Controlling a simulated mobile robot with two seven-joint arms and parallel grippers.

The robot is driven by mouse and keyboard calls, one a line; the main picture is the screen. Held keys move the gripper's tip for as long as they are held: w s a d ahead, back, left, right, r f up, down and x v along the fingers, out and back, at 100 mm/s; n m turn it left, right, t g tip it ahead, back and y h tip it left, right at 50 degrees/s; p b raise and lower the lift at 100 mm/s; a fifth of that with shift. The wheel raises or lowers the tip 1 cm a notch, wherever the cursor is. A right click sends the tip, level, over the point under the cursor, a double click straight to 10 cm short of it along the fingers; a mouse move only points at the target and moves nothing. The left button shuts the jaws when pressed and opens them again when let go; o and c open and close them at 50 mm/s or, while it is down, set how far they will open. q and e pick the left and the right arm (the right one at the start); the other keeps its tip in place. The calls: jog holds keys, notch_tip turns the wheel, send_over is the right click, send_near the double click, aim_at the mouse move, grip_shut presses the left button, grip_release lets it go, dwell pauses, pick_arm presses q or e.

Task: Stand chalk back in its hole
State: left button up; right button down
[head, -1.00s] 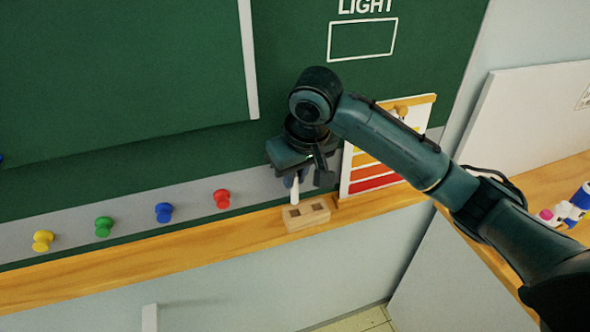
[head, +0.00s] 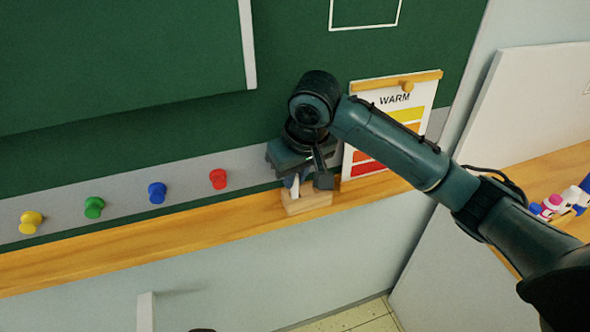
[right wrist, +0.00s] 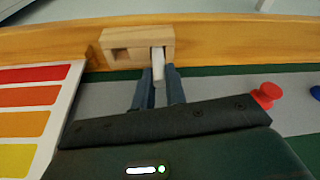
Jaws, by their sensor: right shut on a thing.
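My right gripper (head: 298,184) is shut on a white stick of chalk (head: 294,187), which points down from the fingers. Below it, a small wooden block (head: 310,203) rests on the wooden ledge, partly hidden by the gripper. In the right wrist view the block (right wrist: 138,37) shows two square holes; the left one is empty. The chalk (right wrist: 158,72) runs from between the fingertips (right wrist: 158,82) to the right hole, its far end at or in the opening. I cannot tell how deep it is. My left gripper is not in view.
The wooden ledge (head: 150,243) runs below the green chalkboard (head: 110,50). Red (head: 219,179), blue (head: 157,192), green (head: 94,207) and yellow (head: 31,221) pegs sit left of the gripper. A "WARM" colour chart (head: 410,107) hangs close on the right.

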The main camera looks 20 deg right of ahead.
dwell(0.4)
jog(key=c, duration=1.4)
grip_release()
jog(key=shift+o, duration=0.6)
jog(key=shift+o, duration=0.8)
jog(key=p+v, duration=0.5)
jog(key=v, duration=0.2)
